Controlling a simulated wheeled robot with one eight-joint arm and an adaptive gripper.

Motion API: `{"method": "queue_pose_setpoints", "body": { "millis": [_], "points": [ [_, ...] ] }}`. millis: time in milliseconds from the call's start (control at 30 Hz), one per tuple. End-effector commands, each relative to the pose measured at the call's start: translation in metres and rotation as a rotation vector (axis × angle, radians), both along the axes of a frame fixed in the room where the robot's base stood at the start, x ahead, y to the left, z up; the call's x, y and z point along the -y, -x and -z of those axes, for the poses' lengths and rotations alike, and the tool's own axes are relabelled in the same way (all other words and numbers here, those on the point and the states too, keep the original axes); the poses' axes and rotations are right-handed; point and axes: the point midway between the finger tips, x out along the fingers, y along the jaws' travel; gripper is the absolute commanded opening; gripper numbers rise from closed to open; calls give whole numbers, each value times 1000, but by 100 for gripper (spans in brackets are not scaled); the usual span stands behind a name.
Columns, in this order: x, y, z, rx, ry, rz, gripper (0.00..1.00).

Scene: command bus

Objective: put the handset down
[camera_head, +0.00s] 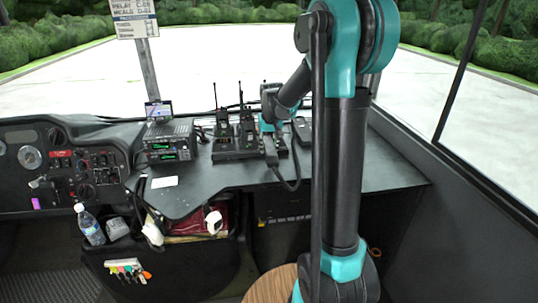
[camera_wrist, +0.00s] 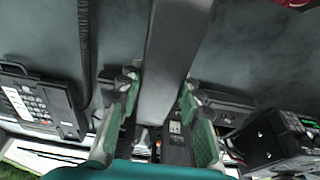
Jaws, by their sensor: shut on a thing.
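My gripper (camera_head: 267,128) is above the dashboard shelf, among the radios. In the wrist view, its green-padded fingers (camera_wrist: 160,84) are shut on a long dark grey handset (camera_wrist: 174,45), one finger on each side. The handset also shows in the head view (camera_head: 271,152), small and partly hidden by my arm. A dark coiled cord (camera_head: 289,184) hangs in a loop below it and also shows in the wrist view (camera_wrist: 84,50). A desk phone with a keypad (camera_wrist: 30,100) lies beside the gripper; it also shows in the head view (camera_head: 302,130). Whether the handset touches the shelf cannot be told.
Handheld radios with antennas (camera_head: 223,125) stand in a charger (camera_head: 232,153) just left of my gripper. Stacked radio units (camera_head: 168,143) and a small screen (camera_head: 158,110) are further left. A white card (camera_head: 164,182) lies on the shelf (camera_head: 215,182), whose front is mostly clear.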

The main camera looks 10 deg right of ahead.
Motion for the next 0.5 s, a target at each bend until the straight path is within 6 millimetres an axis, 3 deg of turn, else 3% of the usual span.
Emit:
{"method": "queue_pose_setpoints", "body": {
  "millis": [233, 500],
  "points": [
    [0, -1, 31, 0, 0, 0, 1],
    [0, 0, 35, 0, 0, 0, 1]
  ]
}}
